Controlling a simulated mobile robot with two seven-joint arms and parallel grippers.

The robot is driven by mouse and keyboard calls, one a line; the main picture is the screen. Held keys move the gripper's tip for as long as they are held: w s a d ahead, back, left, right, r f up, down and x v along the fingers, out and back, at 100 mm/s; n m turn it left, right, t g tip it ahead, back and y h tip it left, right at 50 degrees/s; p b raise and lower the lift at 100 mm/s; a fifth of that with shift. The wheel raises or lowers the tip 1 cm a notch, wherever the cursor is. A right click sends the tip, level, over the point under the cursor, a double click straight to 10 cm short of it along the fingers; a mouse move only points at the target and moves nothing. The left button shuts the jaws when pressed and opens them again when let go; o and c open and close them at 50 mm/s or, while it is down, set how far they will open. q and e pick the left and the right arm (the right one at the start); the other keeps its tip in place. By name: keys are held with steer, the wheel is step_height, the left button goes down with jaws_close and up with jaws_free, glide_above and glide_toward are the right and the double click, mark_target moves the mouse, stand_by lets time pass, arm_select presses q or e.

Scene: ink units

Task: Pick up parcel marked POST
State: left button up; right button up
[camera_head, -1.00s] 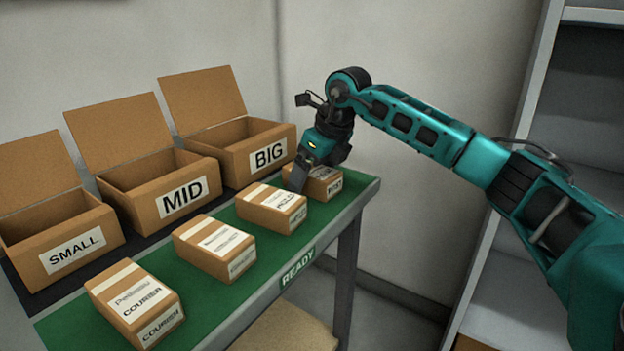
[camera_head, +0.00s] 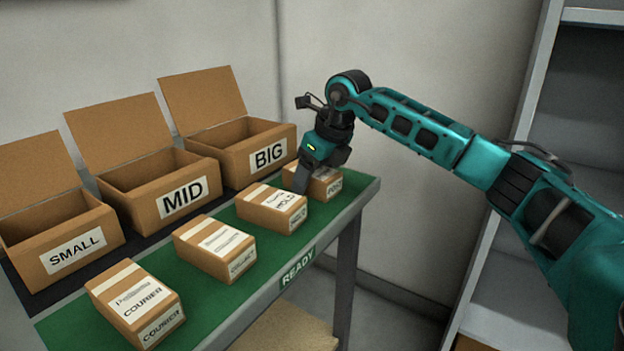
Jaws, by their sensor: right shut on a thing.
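The parcel marked POST (camera_head: 331,185) is a small brown box with a white label. The parcel appears to rest on the mat still. My left gripper is not in view.
Beside it on the green mat (camera_head: 208,287) stand a parcel marked HOLD (camera_head: 271,208), one marked COLLECT (camera_head: 214,248) and one marked COURIER (camera_head: 134,303). Open boxes SMALL (camera_head: 57,242), MID (camera_head: 160,190) and BIG (camera_head: 240,150) stand behind. A shelf (camera_head: 520,265) is at right.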

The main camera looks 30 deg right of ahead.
steer(key=c, duration=0.4)
steer(key=shift+r, duration=0.1)
